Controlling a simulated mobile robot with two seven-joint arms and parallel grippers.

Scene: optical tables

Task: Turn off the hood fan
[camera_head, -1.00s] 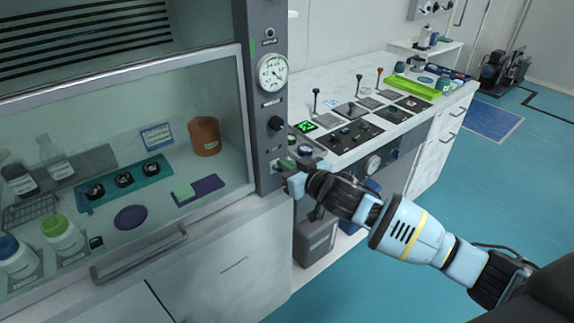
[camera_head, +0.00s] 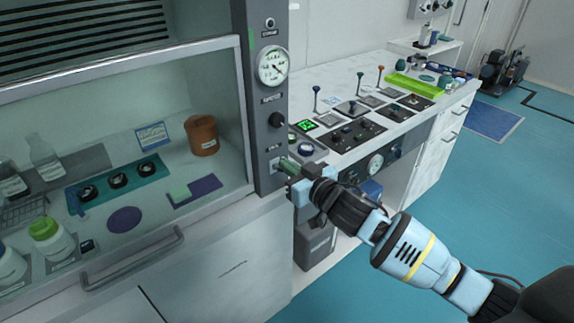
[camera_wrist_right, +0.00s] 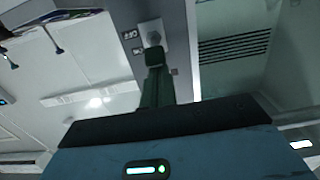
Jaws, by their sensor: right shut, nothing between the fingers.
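The fume hood (camera_head: 266,110) stands at the left with its control post facing me. A small switch (camera_wrist_right: 152,36) on a pale plate low on the post shows in the wrist view, with an OFF label beside it. My right gripper (camera_head: 284,166) is at this switch, its green fingers shut with nothing between them. In the wrist view the shut fingertips (camera_wrist_right: 154,57) are right at the switch plate and overlap its edge. I cannot tell whether they touch the lever, or which way the lever points. My left gripper is not in view.
A round gauge (camera_head: 272,65) and a black knob (camera_head: 276,119) sit above the switch. The glass sash covers bottles and an orange-brown container (camera_head: 203,135). A bench (camera_head: 345,78) with levers and a green tray (camera_head: 415,85) stands right of the post.

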